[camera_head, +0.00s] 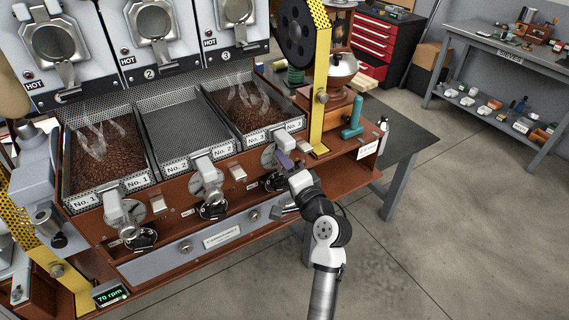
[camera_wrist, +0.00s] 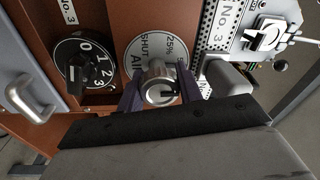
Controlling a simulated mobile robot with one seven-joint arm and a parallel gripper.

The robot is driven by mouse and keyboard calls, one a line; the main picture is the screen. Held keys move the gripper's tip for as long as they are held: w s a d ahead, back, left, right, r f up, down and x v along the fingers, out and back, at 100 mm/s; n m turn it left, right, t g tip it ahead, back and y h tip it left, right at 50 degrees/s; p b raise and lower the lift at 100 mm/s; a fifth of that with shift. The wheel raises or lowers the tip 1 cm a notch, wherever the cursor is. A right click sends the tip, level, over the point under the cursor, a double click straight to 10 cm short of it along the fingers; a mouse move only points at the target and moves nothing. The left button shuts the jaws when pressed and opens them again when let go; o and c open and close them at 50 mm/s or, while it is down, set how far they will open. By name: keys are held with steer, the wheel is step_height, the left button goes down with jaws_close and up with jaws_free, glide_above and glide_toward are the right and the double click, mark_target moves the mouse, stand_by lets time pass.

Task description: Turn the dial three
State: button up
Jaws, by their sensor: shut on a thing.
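In the wrist view, a round plate marked SHUT, 25% and AIR (camera_wrist: 157,46) carries a silver knob (camera_wrist: 157,74) at its centre. My gripper (camera_wrist: 160,90) has its dark fingers on both sides of this knob and is shut on it. A black dial (camera_wrist: 75,58) with numerals 0 to 3 sits beside it, clear of the fingers; its setting is hard to tell. In the head view, my gripper (camera_head: 280,164) is at the No. 3 station, partly covering the air plate (camera_head: 268,156) and the black dial (camera_head: 275,183) below it.
Stations No. 1 and No. 2 have similar black dials (camera_head: 142,240), (camera_head: 213,208). Steaming beans lie in the No. 1 and No. 3 trays; the No. 2 tray (camera_head: 180,131) looks empty. A yellow perforated post (camera_head: 322,75) stands close right of my gripper. A drawer handle (camera_wrist: 28,98) is near the dial.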

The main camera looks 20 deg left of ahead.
steer(key=shift+f, duration=0.1)
steer(key=o, duration=1)
steer(key=b+v, duration=0.4)
steer(key=v, duration=1)
steer(key=shift+b, duration=0.4)
steer(key=shift+w, duration=0.1)
